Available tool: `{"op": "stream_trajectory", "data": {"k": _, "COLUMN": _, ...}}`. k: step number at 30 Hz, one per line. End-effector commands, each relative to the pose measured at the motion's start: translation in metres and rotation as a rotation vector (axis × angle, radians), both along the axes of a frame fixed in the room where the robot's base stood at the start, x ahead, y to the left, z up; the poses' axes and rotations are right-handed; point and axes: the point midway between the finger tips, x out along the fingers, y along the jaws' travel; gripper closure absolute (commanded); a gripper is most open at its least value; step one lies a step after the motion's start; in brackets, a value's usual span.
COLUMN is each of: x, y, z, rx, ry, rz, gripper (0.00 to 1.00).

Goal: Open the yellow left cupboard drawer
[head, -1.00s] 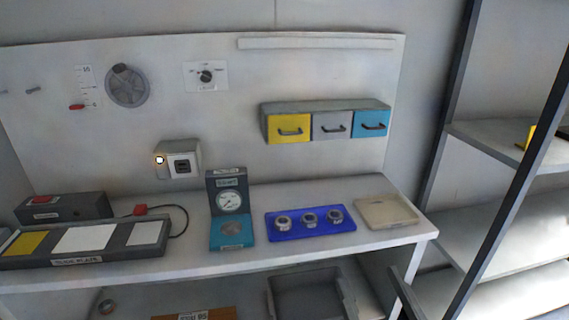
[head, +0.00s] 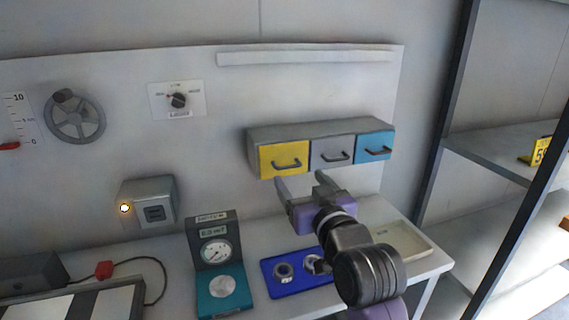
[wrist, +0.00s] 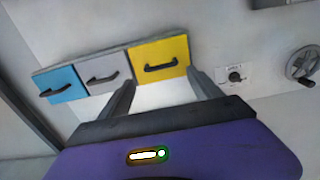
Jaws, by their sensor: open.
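The cupboard (head: 322,133) is a grey wall unit with three drawers in a row. Its yellow left drawer (head: 272,157) is shut and has a dark bar handle (head: 287,163). My gripper (head: 301,182) is open and empty, just below the cupboard in the head view, with its fingers pointing up toward the drawers. In the wrist view, the yellow drawer (wrist: 172,52) and its handle (wrist: 161,66) lie beyond the two spread fingertips, apart from them. The wrist view appears upside down, with the yellow drawer on the right of the row.
The grey drawer (head: 322,152) and blue drawer (head: 366,147) sit to the right of the yellow one. Below are a blue tray (head: 272,284) with round parts, a gauge box (head: 214,252) and a beige tray (head: 412,240). A switch box (head: 150,190) is on the wall at left.

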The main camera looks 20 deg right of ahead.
Motion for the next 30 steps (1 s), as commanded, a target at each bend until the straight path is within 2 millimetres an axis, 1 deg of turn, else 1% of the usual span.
{"op": "stream_trajectory", "data": {"k": 5, "x": 0.016, "y": 0.0, "z": -0.001, "rx": -0.001, "ry": 0.009, "rz": 0.001, "gripper": 0.26}}
{"op": "stream_trajectory", "data": {"k": 12, "x": 0.053, "y": 0.0, "z": 0.0, "rx": -0.001, "ry": 0.007, "rz": 0.0, "gripper": 0.26}}
{"op": "stream_trajectory", "data": {"k": 16, "x": 0.067, "y": 0.0, "z": -0.001, "rx": -0.002, "ry": 0.007, "rz": 0.0, "gripper": 0.26}}
{"op": "stream_trajectory", "data": {"k": 21, "x": 0.076, "y": 0.0, "z": -0.001, "rx": -0.003, "ry": 0.006, "rz": 0.0, "gripper": 0.26}}
{"op": "stream_trajectory", "data": {"k": 29, "x": 0.077, "y": 0.0, "z": -0.002, "rx": -0.003, "ry": 0.006, "rz": 0.0, "gripper": 0.26}}
{"op": "stream_trajectory", "data": {"k": 30, "x": 0.077, "y": 0.0, "z": -0.002, "rx": -0.003, "ry": 0.006, "rz": 0.0, "gripper": 0.32}}
